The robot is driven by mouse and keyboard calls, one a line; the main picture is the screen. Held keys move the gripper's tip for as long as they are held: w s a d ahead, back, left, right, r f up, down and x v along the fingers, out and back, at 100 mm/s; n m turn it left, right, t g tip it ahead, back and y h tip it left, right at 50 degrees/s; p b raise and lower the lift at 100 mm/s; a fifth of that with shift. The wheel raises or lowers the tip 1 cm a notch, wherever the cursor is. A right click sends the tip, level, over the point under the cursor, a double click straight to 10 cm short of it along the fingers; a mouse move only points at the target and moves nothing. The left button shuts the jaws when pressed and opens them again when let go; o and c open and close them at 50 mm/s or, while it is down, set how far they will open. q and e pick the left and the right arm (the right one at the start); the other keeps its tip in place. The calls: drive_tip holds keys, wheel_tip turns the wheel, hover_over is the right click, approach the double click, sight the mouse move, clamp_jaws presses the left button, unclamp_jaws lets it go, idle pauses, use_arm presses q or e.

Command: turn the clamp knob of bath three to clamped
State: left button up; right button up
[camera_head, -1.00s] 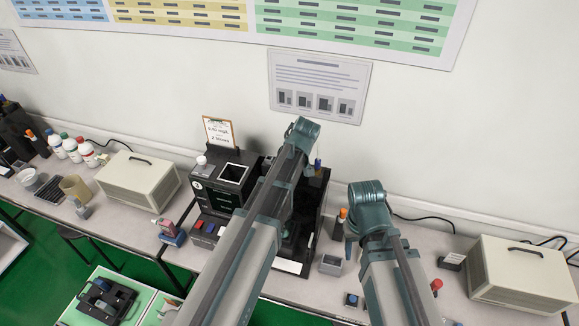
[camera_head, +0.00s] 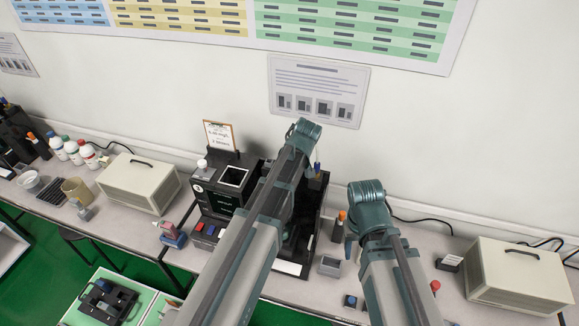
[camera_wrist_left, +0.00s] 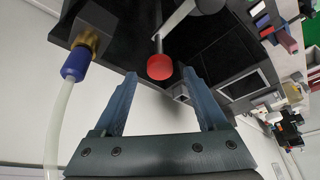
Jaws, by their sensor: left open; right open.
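The black bath station (camera_head: 225,195) stands against the wall on the bench, partly hidden by my left arm. In the left wrist view a red round knob (camera_wrist_left: 160,67) on a metal rod sits ahead of my left gripper (camera_wrist_left: 163,82), roughly between its two spread fingertips. The gripper is open and empty; no contact with the knob can be made out. I cannot tell from a label whether this knob is the clamp knob of bath three. My right gripper (camera_head: 350,247) hangs near the bench right of the station, mostly hidden by its own arm.
A blue fitting (camera_wrist_left: 75,64) with a pale hose is close left of my left gripper. A small grey box (camera_head: 330,266) lies right of the station. Beige cases (camera_head: 138,181) and (camera_head: 520,278) stand to either side. A clipboard (camera_head: 220,135) stands behind.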

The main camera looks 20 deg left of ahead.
use_arm(q)
drive_tip(key=p+v, duration=1)
drive_tip(key=v, duration=0.2)
use_arm(e)
wheel_tip(320, 180, up, 11)
use_arm(q)
drive_tip(key=shift+w, duration=0.1)
drive_tip(key=s+d+f+m+g+b, duration=0.1)
drive_tip(key=s+d+f+m+b, duration=0.2)
drive_tip(key=s+f+b, duration=0.3)
drive_tip(key=s+d+f+m+g+h+b, duration=0.1)
drive_tip(key=s+d+f+m+b, duration=0.2)
drive_tip(key=s+f+m+b, duration=0.2)
drive_tip(key=s+d+f+m+g+h+b, duration=0.1)
drive_tip(key=s+d+f+m+b, duration=0.2)
drive_tip(key=s+f+b, duration=0.5)
wheel_tip(320, 180, down, 2)
drive_tip(key=shift+s+f+m+g+b, duration=0.2)
drive_tip(key=shift+s+m+g+b, duration=0.15)
drive_tip(key=shift+s+m, duration=0.35)
use_arm(e)
wheel_tip(320, 180, down, 20)
use_arm(q)
drive_tip(key=shift+w, duration=0.1)
use_arm(e)
drive_tip(key=shift+a+r, duration=0.1)
